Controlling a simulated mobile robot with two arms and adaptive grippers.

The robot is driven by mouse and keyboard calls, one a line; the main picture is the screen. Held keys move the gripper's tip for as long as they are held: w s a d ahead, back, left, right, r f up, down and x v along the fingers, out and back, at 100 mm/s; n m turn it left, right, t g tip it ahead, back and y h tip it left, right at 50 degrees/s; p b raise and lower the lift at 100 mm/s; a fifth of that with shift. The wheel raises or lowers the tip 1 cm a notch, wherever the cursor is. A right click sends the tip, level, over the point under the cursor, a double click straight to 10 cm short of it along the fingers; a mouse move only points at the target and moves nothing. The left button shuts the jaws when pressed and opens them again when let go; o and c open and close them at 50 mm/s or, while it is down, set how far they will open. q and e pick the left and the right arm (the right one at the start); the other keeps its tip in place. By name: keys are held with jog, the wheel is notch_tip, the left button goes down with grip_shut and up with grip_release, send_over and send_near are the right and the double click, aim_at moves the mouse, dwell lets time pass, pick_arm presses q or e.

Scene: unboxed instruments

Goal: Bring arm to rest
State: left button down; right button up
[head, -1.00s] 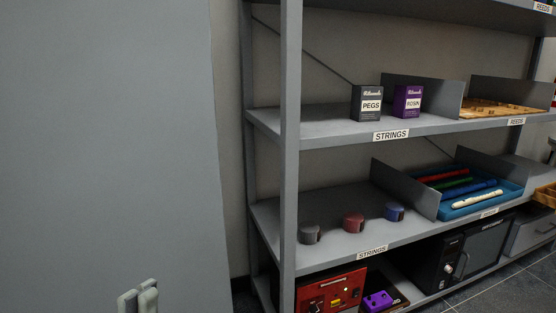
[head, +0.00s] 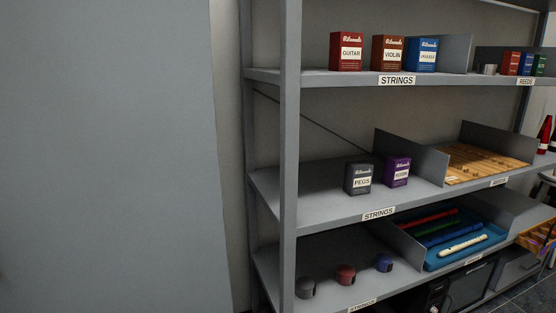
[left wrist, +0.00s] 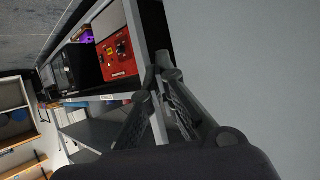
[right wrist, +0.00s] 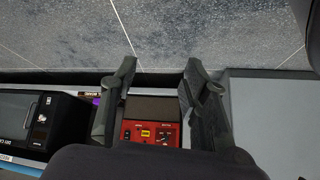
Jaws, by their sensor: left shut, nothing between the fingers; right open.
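My left gripper (left wrist: 160,73) shows in the left wrist view with its fingertips together and nothing between them. The shelf post and a red box-shaped device (left wrist: 117,55) are behind it. My right gripper (right wrist: 160,74) shows in the right wrist view with its fingers apart and empty. The red device (right wrist: 151,133) appears between and beyond its fingers, apart from them. Neither gripper shows in the head view now.
A grey shelf unit (head: 290,150) fills the right of the head view. It bears string boxes (head: 388,54), a pegs box (head: 358,178), a rosin box (head: 397,171) and a blue tray of recorders (head: 438,265). A plain grey surface (head: 110,150) stands at left.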

pick_arm(q)
jog(key=s+a+f+g+y+p, duration=0.1)
jog(key=s+a+f+g+p, duration=0.2)
jog(key=s, duration=0.8)
jog(key=s+a+f+g+y+p, duration=0.1)
jog(key=s+a+f+g+p, duration=0.1)
jog(key=s, duration=0.9)
jog(key=s+a+f+g+y+p, duration=0.1)
jog(key=s+a+f+g+p, duration=0.2)
jog(key=s+g+p, duration=0.3)
jog(key=s+a, duration=0.1)
jog(key=s, duration=0.4)
jog(key=shift+s+f+n, duration=0.2)
jog(key=shift+f+n, duration=0.1)
pick_arm(e)
jog(key=s+a+r+n+g, duration=0.1)
jog(key=s+r+g, duration=0.2)
jog(key=s, duration=0.6)
jog(key=s+a+r+n+g+h, duration=0.1)
jog(key=s+r+g, duration=0.2)
jog(key=s, duration=0.7)
jog(key=shift+s+r, duration=0.15)
jog(key=shift+s, duration=0.15)
pick_arm(q)
jog(key=shift+a, duration=0.1)
